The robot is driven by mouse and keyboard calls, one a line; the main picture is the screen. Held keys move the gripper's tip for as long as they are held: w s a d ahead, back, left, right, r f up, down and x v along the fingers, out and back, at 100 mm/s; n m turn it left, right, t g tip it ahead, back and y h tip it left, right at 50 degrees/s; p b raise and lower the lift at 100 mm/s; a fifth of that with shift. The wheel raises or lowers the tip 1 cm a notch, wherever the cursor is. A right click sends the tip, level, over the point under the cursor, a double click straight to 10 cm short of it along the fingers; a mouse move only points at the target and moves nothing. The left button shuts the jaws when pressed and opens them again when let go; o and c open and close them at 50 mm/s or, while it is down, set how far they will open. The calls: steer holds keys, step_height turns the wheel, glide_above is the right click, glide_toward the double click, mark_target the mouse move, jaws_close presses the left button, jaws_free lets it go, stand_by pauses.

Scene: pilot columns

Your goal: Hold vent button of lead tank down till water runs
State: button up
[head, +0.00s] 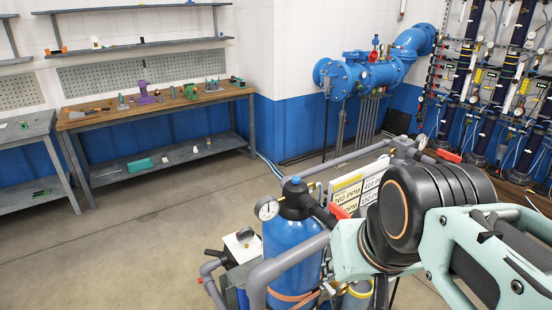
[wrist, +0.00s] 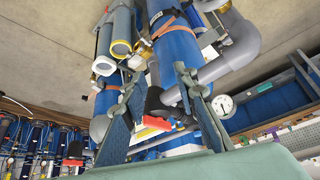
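A blue tank (head: 290,245) with a black head stands front centre in the head view, a small blue cap (head: 295,181) on top. I cannot be sure that this is the lead tank or that the cap is its vent button. A round gauge (head: 266,208) sits at its left; a gauge (wrist: 222,105) also shows in the wrist view. My gripper (wrist: 157,85) shows its two fingers apart in the wrist view, with nothing held. My arm hides the gripper in the head view.
Grey pipes (head: 285,268) curve around the tank's front. A sign panel with PPM labels (head: 350,195) stands behind it. A large blue pipe (head: 370,73) and dark columns (head: 485,85) line the back. A workbench (head: 155,108) is at left; the floor before it is clear.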

steer(key=shift+c, duration=0.3)
jaws_close()
stand_by(1.3)
